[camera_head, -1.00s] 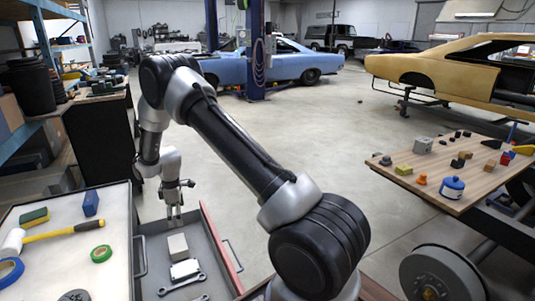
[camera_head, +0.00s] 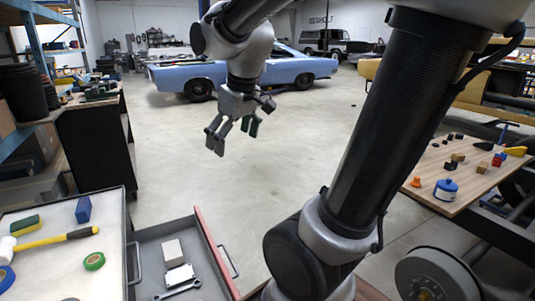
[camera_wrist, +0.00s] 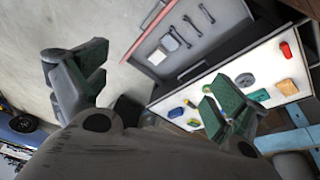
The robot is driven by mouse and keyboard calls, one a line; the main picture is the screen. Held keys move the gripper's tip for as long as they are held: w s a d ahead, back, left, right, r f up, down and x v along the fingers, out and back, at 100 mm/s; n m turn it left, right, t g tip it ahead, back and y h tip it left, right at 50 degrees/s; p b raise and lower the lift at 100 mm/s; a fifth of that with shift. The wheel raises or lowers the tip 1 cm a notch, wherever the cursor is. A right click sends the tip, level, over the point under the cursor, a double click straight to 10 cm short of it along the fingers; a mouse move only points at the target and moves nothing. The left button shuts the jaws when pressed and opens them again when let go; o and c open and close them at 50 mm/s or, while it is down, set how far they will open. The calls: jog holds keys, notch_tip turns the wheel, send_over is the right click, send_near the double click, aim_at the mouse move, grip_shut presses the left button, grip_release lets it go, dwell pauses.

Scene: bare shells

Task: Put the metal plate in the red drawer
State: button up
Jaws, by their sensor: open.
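The red drawer (camera_head: 213,243) stands pulled open at the lower left, a grey tray with a red front. Its red front edge also shows in the wrist view (camera_wrist: 152,17). Inside it lie a pale rectangular piece (camera_head: 173,251), a flat light plate-like piece (camera_head: 180,275) and a wrench (camera_head: 178,291). I cannot tell for sure which pale piece is the metal plate. My gripper (camera_head: 233,134) is open and empty, raised well above and beyond the drawer. In the wrist view my gripper (camera_wrist: 155,75) has its fingers spread with nothing between them.
Left of the drawer, a white worktop (camera_head: 50,260) holds a hammer (camera_head: 60,239), a blue block (camera_head: 83,209), a sponge (camera_head: 25,225) and tape rolls. A wooden table (camera_head: 475,185) with small items stands right. Open floor lies between, with a blue car (camera_head: 220,75) behind.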

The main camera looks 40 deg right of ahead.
jog(key=s+d+m, duration=0.1)
jog(key=s+m, duration=0.1)
jog(key=s, duration=0.9)
jog(key=shift+s+d+f+m+t, duration=0.2)
jog(key=shift+s+m+t, duration=0.1)
jog(key=shift+m+t, duration=0.1)
jog(key=shift+c, duration=0.4)
